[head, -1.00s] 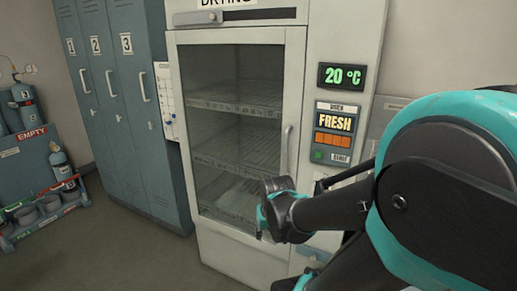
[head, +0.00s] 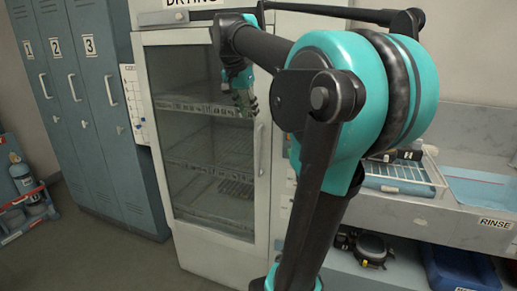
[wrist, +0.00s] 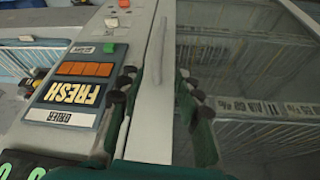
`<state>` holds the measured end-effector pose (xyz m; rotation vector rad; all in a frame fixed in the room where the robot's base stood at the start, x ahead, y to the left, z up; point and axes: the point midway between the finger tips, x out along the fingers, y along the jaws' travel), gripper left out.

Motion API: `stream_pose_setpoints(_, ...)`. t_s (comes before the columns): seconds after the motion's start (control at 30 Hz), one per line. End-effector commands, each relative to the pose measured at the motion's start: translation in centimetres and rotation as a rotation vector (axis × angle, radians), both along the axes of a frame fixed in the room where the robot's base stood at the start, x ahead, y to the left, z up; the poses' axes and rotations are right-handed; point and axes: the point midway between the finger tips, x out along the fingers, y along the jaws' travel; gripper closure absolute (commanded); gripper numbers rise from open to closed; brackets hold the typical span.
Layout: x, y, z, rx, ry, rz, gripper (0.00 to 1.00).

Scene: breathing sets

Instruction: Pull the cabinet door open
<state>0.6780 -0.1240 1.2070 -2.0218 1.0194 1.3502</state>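The drying cabinet has a glass door (head: 200,228) in a pale frame, and it looks shut. Its vertical bar handle (head: 259,148) is on the door's right side. In the wrist view the handle (wrist: 164,48) runs upward ahead of my fingers, in line with the gap between them. My gripper (head: 246,104) points down in front of the upper right part of the door, just above the handle. In the wrist view my gripper (wrist: 158,86) is open, with one finger on each side of the handle's line. I see no contact with the handle.
Blue numbered lockers (head: 92,120) stand left of the cabinet. A control panel reading FRESH (wrist: 75,92) is beside the door. A counter with a rinse basin (head: 480,186) is on the right, with items on a shelf below. The floor (head: 110,262) in front is clear.

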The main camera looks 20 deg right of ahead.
Motion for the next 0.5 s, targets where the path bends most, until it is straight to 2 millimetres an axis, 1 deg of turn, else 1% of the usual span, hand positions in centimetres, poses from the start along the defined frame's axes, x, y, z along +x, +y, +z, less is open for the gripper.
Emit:
stream_pose_setpoints(0.17, 0.5, -0.7, -2.1, 0.0, 0.0, -0.001, 0.66)
stream_pose_setpoints(0.5, 2.0, -2.7, -8.3, 0.001, -0.001, 0.0, 0.66)
